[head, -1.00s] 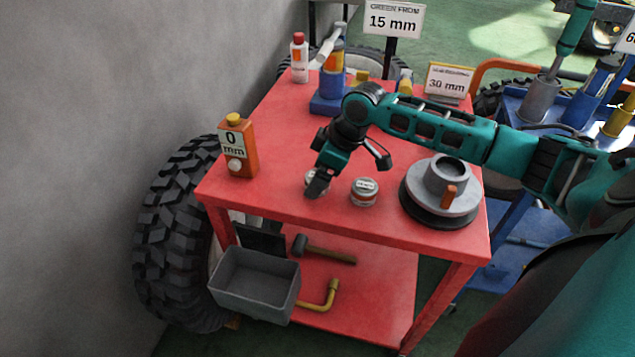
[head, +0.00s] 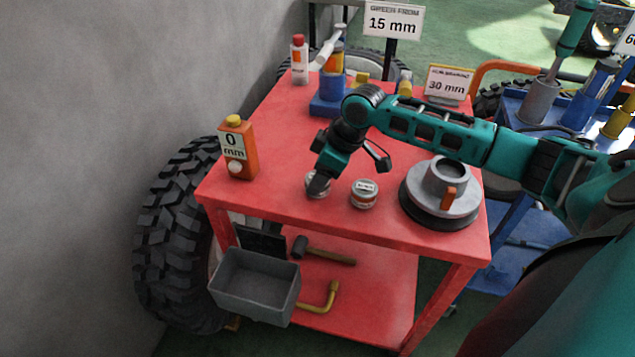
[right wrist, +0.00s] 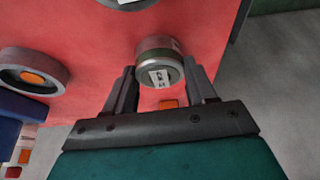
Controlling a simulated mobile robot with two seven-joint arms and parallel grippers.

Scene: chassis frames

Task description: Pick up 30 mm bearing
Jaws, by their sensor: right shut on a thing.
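A small round silver bearing (head: 324,193) with a dark band stands near the front of the red table (head: 278,160). My right gripper (head: 318,183) reaches down over it and is shut on it. In the right wrist view the bearing (right wrist: 159,58) sits between the two fingertips of the right gripper (right wrist: 163,75); its white label is too small to read. A second, similar labelled round part (head: 364,194) stands just to the right, apart from the gripper. My left gripper is not in view.
A grey round fixture (head: 455,205) with an orange tab stands at the right. An orange "0 mm" bottle (head: 238,150) stands at the left. A blue holder (head: 328,104) and a "30 mm" sign (head: 449,82) are at the back. The front edge is close.

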